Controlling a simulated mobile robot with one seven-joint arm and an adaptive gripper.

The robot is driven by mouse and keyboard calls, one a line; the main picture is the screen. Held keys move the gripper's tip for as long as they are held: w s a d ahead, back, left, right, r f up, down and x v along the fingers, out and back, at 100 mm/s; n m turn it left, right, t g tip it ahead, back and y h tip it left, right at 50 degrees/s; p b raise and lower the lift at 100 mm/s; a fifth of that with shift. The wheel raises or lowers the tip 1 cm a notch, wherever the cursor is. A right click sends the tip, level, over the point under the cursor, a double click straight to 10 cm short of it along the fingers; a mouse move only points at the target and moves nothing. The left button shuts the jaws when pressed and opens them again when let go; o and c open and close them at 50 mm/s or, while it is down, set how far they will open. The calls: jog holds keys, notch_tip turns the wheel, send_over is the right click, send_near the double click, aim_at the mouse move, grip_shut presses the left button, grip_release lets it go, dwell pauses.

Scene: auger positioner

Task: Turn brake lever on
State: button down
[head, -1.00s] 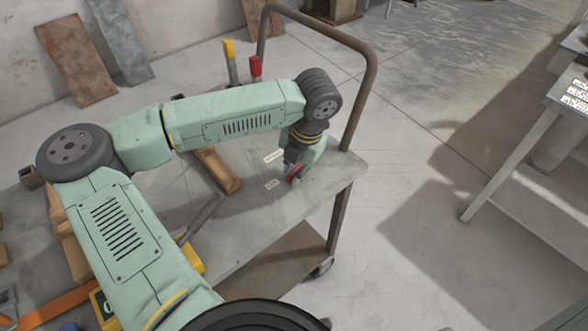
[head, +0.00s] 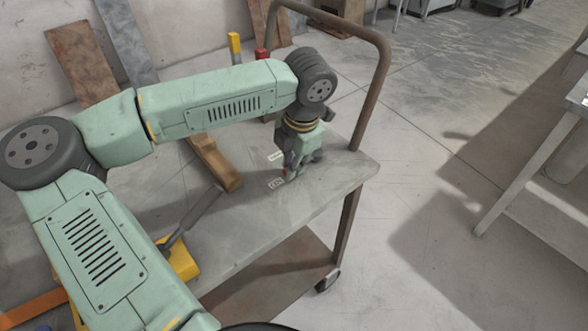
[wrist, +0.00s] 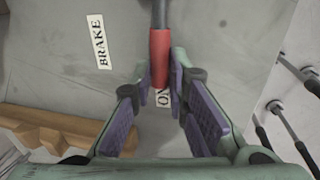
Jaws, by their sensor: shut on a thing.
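The brake lever has a red handle (wrist: 160,58) on a dark rod, seen in the wrist view at top middle. My gripper (wrist: 161,80) is shut on this red handle, with a purple-padded finger on each side. The handle's end lies over the partly covered ON label (wrist: 163,99). The BRAKE label (wrist: 97,42) lies to its left. In the head view my gripper (head: 300,162) is low over the cart top (head: 325,180), near its far right corner. Only a small red bit of the handle (head: 287,173) shows there; the lever's pivot is hidden.
A wooden bar (head: 215,162) lies left of the lever. Levers with yellow (head: 234,45) and red (head: 262,55) grips stand behind my arm. The cart's tubular handle (head: 372,90) rises close to my wrist. A yellow box (head: 180,260) with a grey lever stands nearer.

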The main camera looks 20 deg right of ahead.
jog(key=c, duration=1.6)
grip_release()
jog(key=shift+o, duration=0.2)
notch_tip(320, 180, up, 12)
jog(key=s, duration=0.2)
jog(key=shift+d, duration=0.4)
jog(key=shift+s+f, duration=0.15)
